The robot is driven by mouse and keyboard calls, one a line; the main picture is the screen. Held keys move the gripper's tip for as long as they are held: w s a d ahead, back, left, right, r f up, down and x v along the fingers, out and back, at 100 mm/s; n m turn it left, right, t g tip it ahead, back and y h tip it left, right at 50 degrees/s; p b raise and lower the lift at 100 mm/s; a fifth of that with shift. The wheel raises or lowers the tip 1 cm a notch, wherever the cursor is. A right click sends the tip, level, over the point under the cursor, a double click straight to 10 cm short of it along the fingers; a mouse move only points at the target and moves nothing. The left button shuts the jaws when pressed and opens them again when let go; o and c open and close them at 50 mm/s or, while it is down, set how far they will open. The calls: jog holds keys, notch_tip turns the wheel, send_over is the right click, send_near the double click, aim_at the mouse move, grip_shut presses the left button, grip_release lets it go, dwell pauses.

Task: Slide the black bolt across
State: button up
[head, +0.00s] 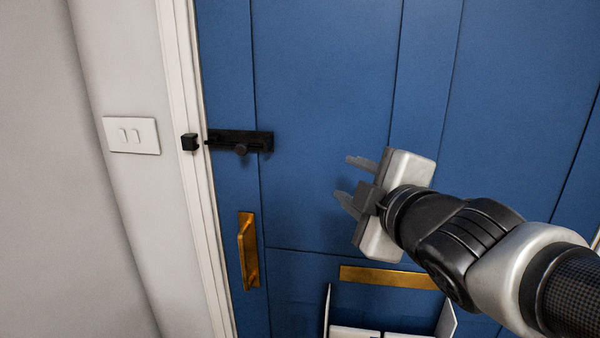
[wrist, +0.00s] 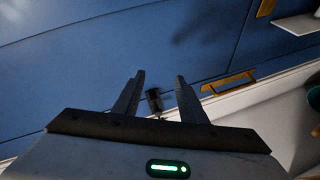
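The black bolt (head: 258,141) is fixed on the blue door near its left edge, with a round knob (head: 241,149) below its bar. The bar's left end stops short of a black keeper block (head: 189,142) on the white frame, with a small gap between. My gripper (head: 352,180) is open and empty, to the right of the bolt and slightly lower, its fingers pointing left toward the door. In the wrist view, a small black part, apparently of the bolt (wrist: 154,99), shows between the spread fingers (wrist: 159,77). It looks apart from them.
A brass pull handle (head: 248,250) is below the bolt, and a brass plate (head: 388,277) lies lower right. A white open-topped holder (head: 448,322) is under the plate. A white switch plate (head: 131,135) is on the left wall. The door between bolt and gripper is clear.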

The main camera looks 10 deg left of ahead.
aim_at(244, 151)
jog(key=s+a+n+g+y+b, duration=0.1)
jog(key=s+a+n+y+b, duration=0.15)
jog(key=a+n+y, duration=0.55)
jog(key=shift+n+h, duration=0.3)
jog(key=shift+h, duration=0.5)
jog(key=x, duration=1.1)
jog(key=s+a+r+x, duration=0.1)
jog(key=x, duration=0.5)
jog(key=shift+w+a, duration=0.3)
jog(key=shift+w, duration=0.05)
grip_shut()
